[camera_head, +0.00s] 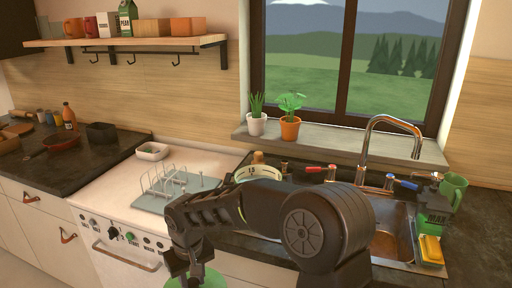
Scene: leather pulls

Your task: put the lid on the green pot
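One arm of mine, coming in from the right, crosses the lower middle of the head view. Its gripper (190,279) points down at the bottom edge, over a rounded green thing (212,278). That green thing is cut off by the frame and partly covered by the gripper. I cannot tell whether it is the green pot or its lid, nor whether the fingers are closed on it. No other pot or lid can be made out. My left gripper is not in view.
A white counter unit with knobs (110,205) carries a dish rack (172,187) and a small white dish (152,151). A pan (60,143) and bottle (69,116) stand on the left worktop.

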